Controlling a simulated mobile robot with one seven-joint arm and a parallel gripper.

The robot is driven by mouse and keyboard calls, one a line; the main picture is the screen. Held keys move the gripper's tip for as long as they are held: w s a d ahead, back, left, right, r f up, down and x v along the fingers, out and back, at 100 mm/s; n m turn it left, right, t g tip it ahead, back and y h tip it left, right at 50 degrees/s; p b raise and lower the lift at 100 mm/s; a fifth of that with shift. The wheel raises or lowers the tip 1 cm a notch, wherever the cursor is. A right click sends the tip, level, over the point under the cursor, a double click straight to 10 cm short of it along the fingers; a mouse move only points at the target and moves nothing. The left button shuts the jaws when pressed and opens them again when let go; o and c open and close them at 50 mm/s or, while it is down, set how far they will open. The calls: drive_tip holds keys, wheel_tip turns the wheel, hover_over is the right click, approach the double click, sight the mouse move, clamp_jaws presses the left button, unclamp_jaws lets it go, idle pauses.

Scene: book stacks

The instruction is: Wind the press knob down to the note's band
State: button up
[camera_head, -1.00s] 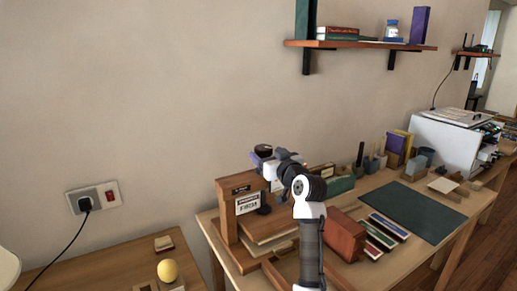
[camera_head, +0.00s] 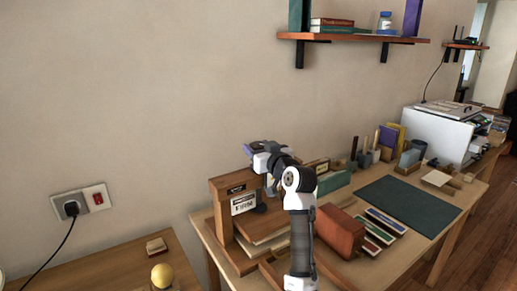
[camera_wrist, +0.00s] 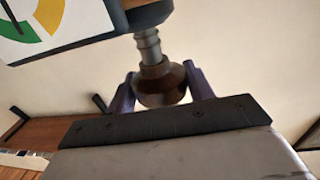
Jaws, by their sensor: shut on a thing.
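The book press (camera_head: 222,217) stands on the workbench, with a wooden frame and a white note (camera_head: 244,203) on its front that seems to read "FIRM". In the wrist view the brown round press knob (camera_wrist: 160,86) sits on a ribbed metal screw (camera_wrist: 149,46). My gripper (camera_wrist: 161,92) is shut on the knob, with one purple finger on each side. In the head view my gripper (camera_head: 254,151) is above the press, and my wrist hides most of the knob. A white dial (camera_wrist: 45,22) with green and yellow bands and a dark needle is partly cut off.
A reddish-brown block (camera_head: 339,232) and several books (camera_head: 384,222) lie right of the press. A dark green mat (camera_head: 410,207) lies farther right. A wall shelf (camera_head: 350,38) hangs above.

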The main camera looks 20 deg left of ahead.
drive_tip(key=c, duration=0.4)
drive_tip(key=shift+o, duration=0.2)
drive_tip(key=shift+t, duration=0.3)
drive_tip(key=shift+m+t+h+p, duration=0.8)
drive_tip(key=shift+m+t+h, duration=0.2)
drive_tip(key=shift+m+h, duration=0.3)
drive_tip(key=o, duration=1)
drive_tip(key=shift+c, duration=0.2)
